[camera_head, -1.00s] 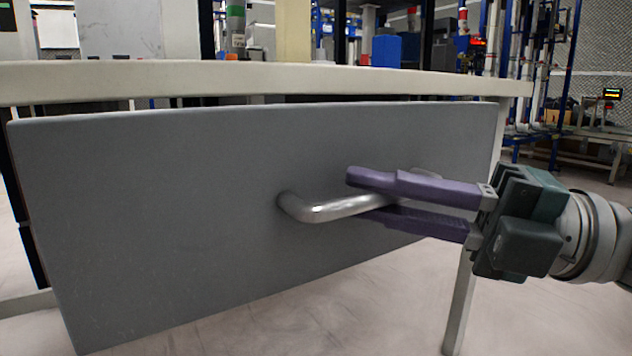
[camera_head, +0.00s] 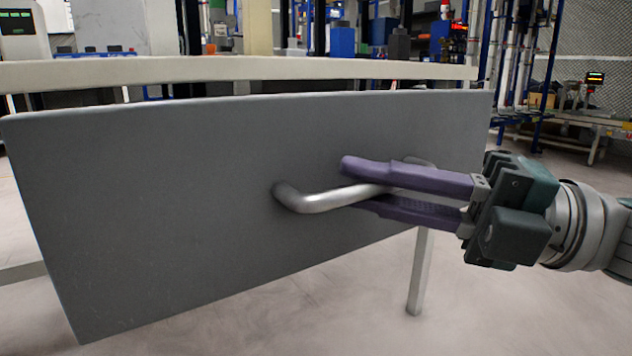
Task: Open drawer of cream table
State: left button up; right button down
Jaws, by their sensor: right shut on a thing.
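The cream table (camera_head: 250,70) spans the view behind its grey drawer front (camera_head: 180,200). The drawer front stands out from the table, with a gap between its top edge and the tabletop. A silver bar handle (camera_head: 318,200) sits on the drawer front. My right gripper (camera_head: 358,188) comes in from the right, its purple fingers above and below the handle bar, shut on it. The fingers hide the handle's right part. The inside of the drawer is hidden behind its front. My left gripper is not in view.
A table leg (camera_head: 419,275) stands below the drawer's right side. Pale floor (camera_head: 510,310) is clear at the lower right. Shelving, blue racks and a conveyor (camera_head: 590,125) stand in the background.

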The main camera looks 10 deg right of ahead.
jog(key=c, duration=0.8)
grip_release()
jog(key=shift+c, duration=0.2)
jog(key=shift+d, duration=0.1)
jog(key=p+v, duration=0.1)
jog(key=v, duration=0.8)
jog(key=shift+s+d, duration=0.25)
jog(key=shift+d, duration=0.1)
